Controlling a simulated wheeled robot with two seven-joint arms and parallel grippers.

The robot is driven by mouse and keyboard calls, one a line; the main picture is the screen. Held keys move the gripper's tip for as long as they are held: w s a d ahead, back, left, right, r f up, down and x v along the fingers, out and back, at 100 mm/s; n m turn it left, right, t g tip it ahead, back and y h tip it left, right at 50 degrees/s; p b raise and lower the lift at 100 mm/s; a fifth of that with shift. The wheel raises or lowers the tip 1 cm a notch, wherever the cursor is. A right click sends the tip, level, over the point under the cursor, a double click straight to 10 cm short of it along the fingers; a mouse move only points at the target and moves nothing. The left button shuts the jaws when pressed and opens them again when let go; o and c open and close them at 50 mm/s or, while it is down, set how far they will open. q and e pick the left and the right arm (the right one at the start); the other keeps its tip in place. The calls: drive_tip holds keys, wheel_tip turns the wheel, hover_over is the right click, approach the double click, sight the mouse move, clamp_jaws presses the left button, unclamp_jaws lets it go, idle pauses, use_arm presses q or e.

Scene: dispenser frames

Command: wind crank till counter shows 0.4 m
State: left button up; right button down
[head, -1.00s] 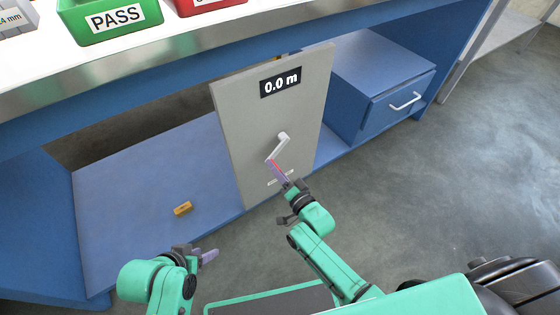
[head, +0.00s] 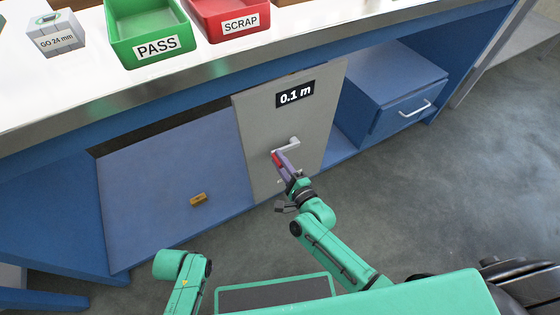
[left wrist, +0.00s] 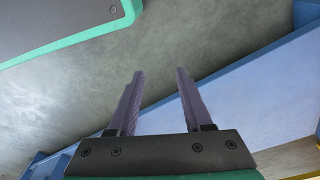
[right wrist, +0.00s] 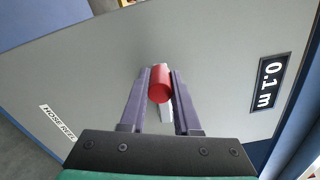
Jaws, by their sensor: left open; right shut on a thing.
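A grey panel (head: 306,118) stands upright under the bench, with a black counter (head: 295,94) reading 0.1 m. The counter also shows in the right wrist view (right wrist: 269,83). A light crank arm (head: 288,146) sits on the panel's lower half and points left from its hub, with a red knob (right wrist: 160,86) at its end. My right gripper (head: 279,160) is shut on the red knob, which lies between its fingertips in the right wrist view. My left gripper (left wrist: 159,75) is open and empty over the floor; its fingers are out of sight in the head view.
A blue shelf (head: 160,175) left of the panel holds a small yellow-brown block (head: 198,200). A blue drawer unit (head: 400,100) stands to the right. A green PASS bin (head: 150,32), red SCRAP bin (head: 228,18) and GO 24 mm block (head: 55,37) sit on the bench.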

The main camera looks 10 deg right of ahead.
use_arm(q)
drive_tip(key=shift+s+a+f+p, duration=0.25)
drive_tip(key=shift+s+f, duration=0.1)
drive_tip(key=shift+f, duration=0.25)
drive_tip(key=shift+s+a+f+p, duration=0.2)
drive_tip(key=shift+s+f, duration=0.1)
drive_tip(key=shift+f, duration=0.3)
use_arm(e)
drive_tip(key=shift+w+d+r+m, duration=0.1)
drive_tip(key=shift+d+r+m, duration=0.1)
drive_tip(key=shift+r+m, duration=0.95)
drive_tip(key=shift+f, duration=0.2)
use_arm(q)
drive_tip(key=shift+d, duration=0.1)
use_arm(e)
drive_tip(key=c, duration=0.6)
unclamp_jaws()
drive_tip(key=shift+s+d, duration=0.15)
drive_tip(key=shift+s, duration=0.15)
use_arm(q)
drive_tip(key=s+f, duration=0.1)
drive_tip(key=s+a+f+p, duration=0.1)
drive_tip(key=shift+s+f+p, duration=0.15)
drive_tip(key=shift+f+p, duration=0.15)
use_arm(e)
drive_tip(key=v, duration=1.4)
